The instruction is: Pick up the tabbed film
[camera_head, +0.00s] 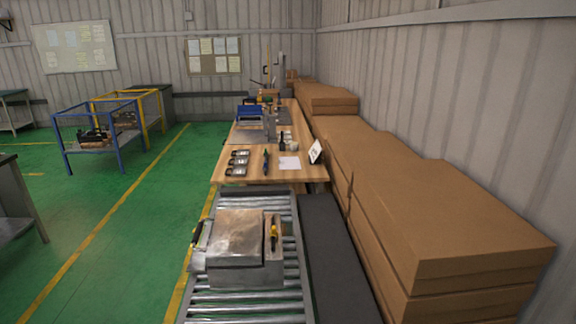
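A metal box-like unit (247,275) sits on the roller conveyor at the bottom centre. A shiny brownish-grey sheet (237,235) covers most of its top; it may be the tabbed film, but I cannot make out a tab. A yellow-and-black tool (273,236) lies on a tan strip along the unit's right side. A dark handle-like part with some yellow (198,234) shows at the unit's left side. Neither of my grippers is in view.
Behind the conveyor (206,306), a wooden workbench (254,177) holds several dark parts, a white sheet (290,163) and a small sign (315,151). Stacked cardboard (430,215) lines the right. A blue-framed cart (95,140) stands left. The green floor (120,220) between is clear.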

